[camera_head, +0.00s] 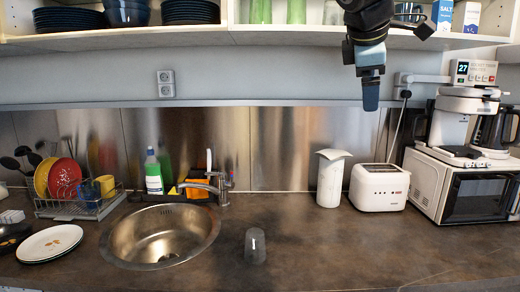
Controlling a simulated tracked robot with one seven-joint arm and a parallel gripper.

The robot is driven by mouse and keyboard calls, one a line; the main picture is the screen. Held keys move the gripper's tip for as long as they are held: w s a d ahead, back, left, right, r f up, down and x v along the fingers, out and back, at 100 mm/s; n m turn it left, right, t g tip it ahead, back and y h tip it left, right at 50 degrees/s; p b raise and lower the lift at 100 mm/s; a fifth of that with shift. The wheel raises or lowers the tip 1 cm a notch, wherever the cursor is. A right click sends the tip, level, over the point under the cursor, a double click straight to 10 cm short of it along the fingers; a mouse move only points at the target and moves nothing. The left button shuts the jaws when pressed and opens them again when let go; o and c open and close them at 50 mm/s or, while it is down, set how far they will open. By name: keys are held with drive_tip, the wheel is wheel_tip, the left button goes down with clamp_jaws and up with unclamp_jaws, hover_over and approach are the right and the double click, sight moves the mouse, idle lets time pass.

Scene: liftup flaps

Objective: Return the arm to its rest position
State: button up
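My gripper (370,92) hangs down at the upper right of the middle, at the end of my dark arm, which comes in from the top edge. Its blue-grey fingers point down, in front of the wall and below the shelf's front edge as seen here. I see the fingers overlapped as one shape, so any gap between them is hidden. Nothing shows hanging from the fingertips. The upper part of my arm is cut off by the frame.
The open shelf (280,36) spans the top, holding dishes, glasses and cartons. Below are a sink (160,237), a dish rack (78,200), a glass (255,246), a white canister (330,178), a toaster (379,187) and a microwave (470,187). The front right counter is clear.

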drive_tip(key=s+f+m+y, duration=0.1)
drive_tip(key=s+f+m, duration=0.3)
drive_tip(key=f, duration=0.4)
drive_tip(key=s+f+m+g+y, duration=0.1)
drive_tip(key=s+f+m, duration=0.4)
drive_tip(key=f, duration=0.3)
drive_tip(key=s+d+f+m+y, duration=0.1)
drive_tip(key=s+f+m, duration=0.3)
drive_tip(key=f, duration=0.4)
drive_tip(key=shift+s+m+y, duration=0.15)
drive_tip(key=shift+m+y, duration=0.45)
